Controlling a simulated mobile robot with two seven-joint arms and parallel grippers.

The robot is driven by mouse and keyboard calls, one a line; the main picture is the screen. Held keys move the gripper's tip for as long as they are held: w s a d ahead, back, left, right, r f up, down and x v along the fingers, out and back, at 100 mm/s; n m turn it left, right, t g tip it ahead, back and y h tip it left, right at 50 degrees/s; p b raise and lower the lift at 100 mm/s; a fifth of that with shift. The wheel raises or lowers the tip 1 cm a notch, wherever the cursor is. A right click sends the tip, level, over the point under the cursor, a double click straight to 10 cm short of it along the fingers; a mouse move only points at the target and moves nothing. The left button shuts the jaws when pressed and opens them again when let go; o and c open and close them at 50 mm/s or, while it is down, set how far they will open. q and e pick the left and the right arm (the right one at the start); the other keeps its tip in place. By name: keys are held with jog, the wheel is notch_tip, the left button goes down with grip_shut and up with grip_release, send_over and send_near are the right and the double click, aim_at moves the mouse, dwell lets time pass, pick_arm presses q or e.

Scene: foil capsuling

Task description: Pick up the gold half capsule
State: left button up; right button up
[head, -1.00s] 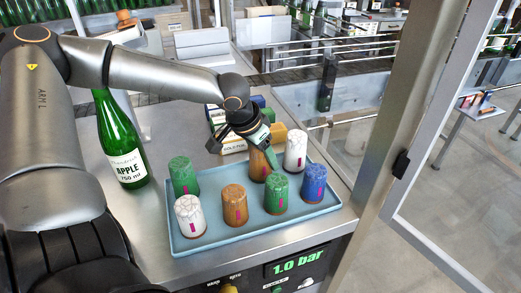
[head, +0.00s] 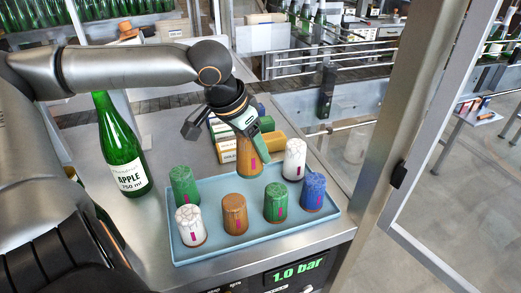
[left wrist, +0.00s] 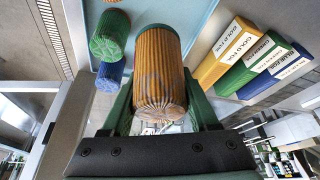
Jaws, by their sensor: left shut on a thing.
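My left gripper (head: 247,133) is shut on a gold half capsule (head: 247,161), holding it upright over the back of the blue tray (head: 190,255). In the left wrist view the gold capsule (left wrist: 160,75) sits between the two green fingers, its crinkled end toward the camera. A second gold capsule (head: 235,214) stands at the front of the tray. The right gripper is not in view.
On the tray also stand two green capsules (head: 183,186) (head: 275,202), two white ones (head: 189,225) (head: 294,159) and a blue one (head: 313,190). A green apple bottle (head: 122,150) stands left. Foil boxes (left wrist: 235,55) lie behind the tray.

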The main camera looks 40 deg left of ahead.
pick_arm(q)
jog(key=s+d+r+b, duration=0.2)
jog(key=s+r+b, duration=0.1)
jog(key=s, duration=0.5)
jog(key=shift+s+d+r+b, duration=0.25)
jog(key=shift+s+r+b, duration=0.15)
jog(key=shift+r, duration=0.15)
dwell(0.4)
